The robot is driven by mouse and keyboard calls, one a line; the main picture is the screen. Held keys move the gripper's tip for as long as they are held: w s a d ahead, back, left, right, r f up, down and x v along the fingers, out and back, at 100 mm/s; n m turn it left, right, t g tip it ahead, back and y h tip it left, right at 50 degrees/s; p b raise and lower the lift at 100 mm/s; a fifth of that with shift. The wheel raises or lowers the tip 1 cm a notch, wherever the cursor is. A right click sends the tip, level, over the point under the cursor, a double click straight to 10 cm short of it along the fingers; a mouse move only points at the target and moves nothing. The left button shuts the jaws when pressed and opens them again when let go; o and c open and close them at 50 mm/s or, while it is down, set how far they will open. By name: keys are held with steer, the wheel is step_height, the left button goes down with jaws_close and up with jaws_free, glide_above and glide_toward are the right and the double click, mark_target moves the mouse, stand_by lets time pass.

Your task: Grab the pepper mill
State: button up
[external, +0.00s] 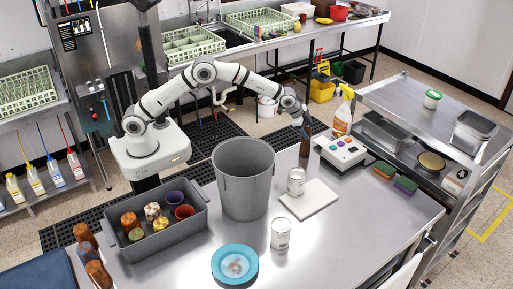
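My gripper (303,117) is at the back edge of the steel table, pointing down. A slim dark brown upright thing (306,141) with a narrow top stands right below it; it may be the pepper mill or a bottle, and I cannot tell which. The fingers are too small to show whether they are open or touch its top.
A tall grey bin (243,180), a grey tub (160,245) of cups, a can (296,182) on a white board (313,203), another can (280,233) and a blue plate (222,274) fill the middle. The right front is clear.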

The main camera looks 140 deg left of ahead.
steer(key=c, duration=1.3)
steer(key=shift+c, duration=0.2)
steer(key=shift+r, duration=0.15)
